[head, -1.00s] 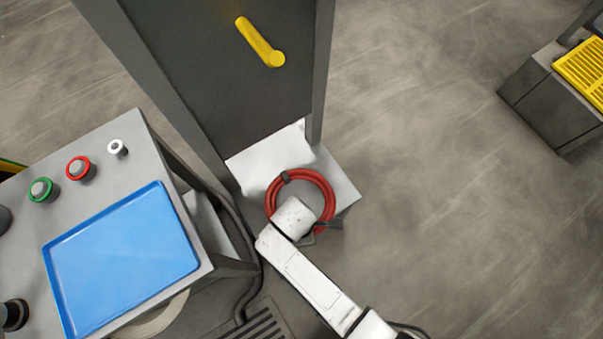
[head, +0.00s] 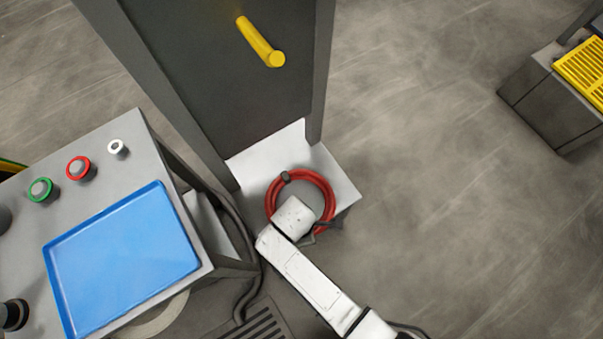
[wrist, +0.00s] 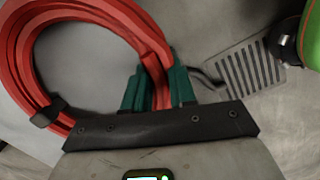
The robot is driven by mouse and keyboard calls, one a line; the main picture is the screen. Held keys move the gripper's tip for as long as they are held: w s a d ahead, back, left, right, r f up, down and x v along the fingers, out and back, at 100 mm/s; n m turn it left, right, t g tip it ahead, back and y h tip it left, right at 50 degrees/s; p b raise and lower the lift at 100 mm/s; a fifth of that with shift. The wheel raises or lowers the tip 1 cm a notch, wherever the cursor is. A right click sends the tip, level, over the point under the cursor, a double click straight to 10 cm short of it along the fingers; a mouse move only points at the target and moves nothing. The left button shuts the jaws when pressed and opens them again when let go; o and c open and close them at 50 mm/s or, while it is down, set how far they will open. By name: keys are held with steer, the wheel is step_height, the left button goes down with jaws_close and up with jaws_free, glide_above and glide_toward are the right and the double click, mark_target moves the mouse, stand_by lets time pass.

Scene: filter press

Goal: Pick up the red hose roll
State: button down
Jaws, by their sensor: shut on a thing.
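The red hose roll (head: 323,184) is a coil of several red loops with a dark strap, over a pale shelf (head: 345,190) at the foot of a grey cabinet. In the wrist view the coil (wrist: 140,22) fills the upper left, and its near side passes between the green fingers. My gripper (wrist: 158,88) is shut on that side of the coil. In the head view my white arm covers the lower part of the coil and most of the gripper. I cannot tell whether the coil touches the shelf.
A grey console with a blue tray (head: 120,260) and several buttons stands at left. A yellow handle (head: 260,42) juts from the cabinet (head: 215,75). A dark cable (head: 243,235) runs beside the console. A floor grate (wrist: 245,70) lies nearby.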

steer(key=shift+r, duration=0.1)
steer(key=shift+r, duration=0.45)
step_height(320, 180, up, 2)
steer(key=shift+r+p, duration=0.2)
steer(key=shift+p, duration=0.45)
steer(key=s+r+p, duration=0.1)
steer(key=s+r, duration=0.3)
steer(key=s, duration=0.3)
steer(key=s+a+r+p, duration=0.1)
steer(key=s+r+p, duration=0.1)
steer(key=s+r, duration=0.3)
steer(key=shift+s+r, duration=0.3)
steer(key=shift+s, duration=0.65)
steer(key=shift+a, duration=0.1)
